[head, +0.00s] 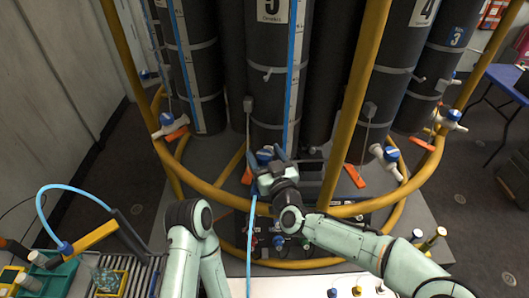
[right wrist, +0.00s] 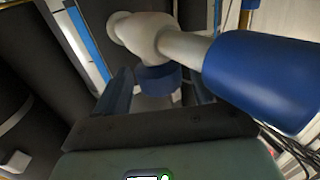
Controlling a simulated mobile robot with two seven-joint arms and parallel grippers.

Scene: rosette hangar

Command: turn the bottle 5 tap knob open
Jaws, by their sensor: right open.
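Bottle 5 (head: 268,75) is a tall dark cylinder with a "5" label, at top middle in the head view. Its tap shows at its foot as a small blue part (head: 264,154). In the right wrist view the tap has a white body (right wrist: 140,33), a smaller blue knob (right wrist: 158,79) and a large blue cylindrical end (right wrist: 262,80). My right gripper (head: 266,157) is open at the tap. Its fingers (right wrist: 160,92) stand either side of the smaller blue knob; I cannot tell whether they touch it. My left gripper is out of the head view.
A yellow rail ring (head: 220,194) and upright yellow posts (head: 357,95) surround the bottles. Another tap (head: 390,154) with an orange tag is to the right. A blue hose (head: 252,235) hangs below my right gripper. A conveyor (head: 145,278) is at lower left.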

